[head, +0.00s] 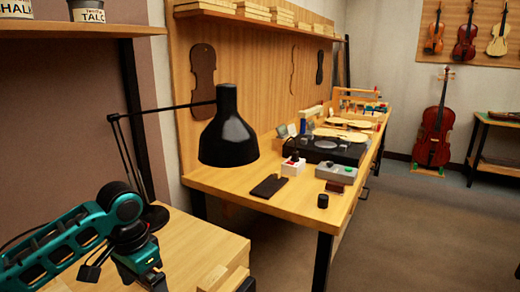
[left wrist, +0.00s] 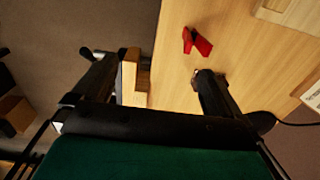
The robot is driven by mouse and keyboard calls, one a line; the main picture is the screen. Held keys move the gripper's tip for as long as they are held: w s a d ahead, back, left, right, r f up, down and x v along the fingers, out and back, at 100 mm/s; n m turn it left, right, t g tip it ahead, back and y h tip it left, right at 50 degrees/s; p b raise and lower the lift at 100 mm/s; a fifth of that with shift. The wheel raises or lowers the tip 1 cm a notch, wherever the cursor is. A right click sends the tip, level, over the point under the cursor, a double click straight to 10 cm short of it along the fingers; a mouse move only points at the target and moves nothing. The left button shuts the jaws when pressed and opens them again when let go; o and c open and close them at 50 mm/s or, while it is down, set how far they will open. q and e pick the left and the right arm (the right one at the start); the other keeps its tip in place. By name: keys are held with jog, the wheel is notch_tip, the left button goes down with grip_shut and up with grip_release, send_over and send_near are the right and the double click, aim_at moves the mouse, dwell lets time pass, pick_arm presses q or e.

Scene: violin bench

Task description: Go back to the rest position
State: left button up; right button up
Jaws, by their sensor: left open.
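My left arm comes in from the left in the head view, teal and black. My left gripper (head: 148,272) hangs at the near wooden table's edge, low in the picture, its tips not clearly visible there. In the left wrist view the left gripper (left wrist: 152,72) is open, its two black fingers wide apart with nothing held between them. A small wooden block edge and the tabletop show behind the fingers. My right gripper is not in view.
A red object (left wrist: 197,41) lies on the near table (head: 205,245). A black lamp (head: 228,135) overhangs the space between that table and the long workbench (head: 225,185). The workbench holds a black block (head: 269,186) and several tools.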

pick_arm(q)
jog(key=s+d+f+t+h, duration=0.2)
jog(key=s+d+f+h, duration=0.1)
jog(key=s+d+f, duration=0.75)
jog(key=s+a+n+t+y, duration=0.1)
jog(key=s+a+n, duration=0.1)
jog(key=s+a, duration=0.35)
jog(key=s+a+n+y, duration=0.1)
jog(key=s+a+n, duration=0.1)
jog(key=s, duration=0.6)
jog(key=w+d+f+t+h, duration=0.1)
jog(key=w+d+f+t, duration=0.1)
jog(key=w+f+t, duration=0.5)
jog(key=shift+w+f+t, duration=0.25)
jog(key=shift+f+t, duration=0.05)
jog(key=shift+f, duration=0.55)
